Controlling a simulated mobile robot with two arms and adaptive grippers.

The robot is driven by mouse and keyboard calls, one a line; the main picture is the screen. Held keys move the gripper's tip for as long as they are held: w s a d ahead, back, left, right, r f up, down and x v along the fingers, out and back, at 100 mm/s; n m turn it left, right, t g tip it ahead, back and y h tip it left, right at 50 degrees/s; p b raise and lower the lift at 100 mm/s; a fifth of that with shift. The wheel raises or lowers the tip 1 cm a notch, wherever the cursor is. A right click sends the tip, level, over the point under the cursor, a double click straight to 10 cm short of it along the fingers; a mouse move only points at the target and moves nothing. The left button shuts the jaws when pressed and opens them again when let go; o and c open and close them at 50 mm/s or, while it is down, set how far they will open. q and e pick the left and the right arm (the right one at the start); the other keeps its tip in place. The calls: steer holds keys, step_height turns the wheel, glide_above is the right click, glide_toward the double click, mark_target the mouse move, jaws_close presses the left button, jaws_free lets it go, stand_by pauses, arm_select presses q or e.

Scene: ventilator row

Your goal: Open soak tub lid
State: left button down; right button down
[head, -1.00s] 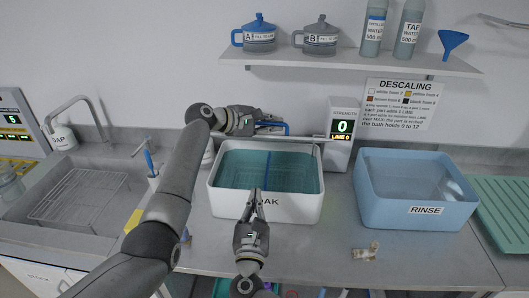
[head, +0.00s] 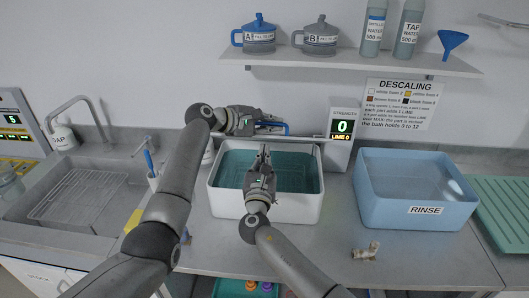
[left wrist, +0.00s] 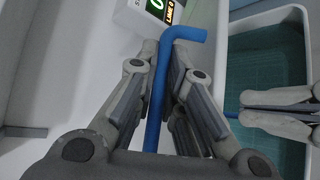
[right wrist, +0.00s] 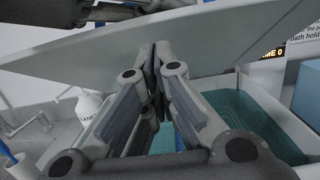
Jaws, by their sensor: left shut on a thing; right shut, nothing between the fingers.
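The white soak tub (head: 300,207) holds teal liquid. Its pale lid (head: 302,138) appears raised at the back edge, seen nearly edge-on in the head view; a broad pale panel, apparently this lid, crosses the right wrist view (right wrist: 225,40). My left gripper (head: 268,126) is behind the tub, shut on the blue handle (left wrist: 155,115), a bent rod between its fingers in the left wrist view. My right gripper (head: 264,148) is shut and empty above the tub, its tips close to the panel in its wrist view (right wrist: 156,50); contact cannot be told. It hides the tub's middle.
The strength display (head: 341,140) stands just right of the tub's back. The blue rinse tub (head: 415,212) is further right. The sink (head: 70,205) is left, and a shelf (head: 350,62) with jugs and bottles is above. A small pale part (head: 366,251) lies on the counter.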

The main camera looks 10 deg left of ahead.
steer(key=shift+w+r, duration=0.35)
steer(key=shift+r, duration=0.1)
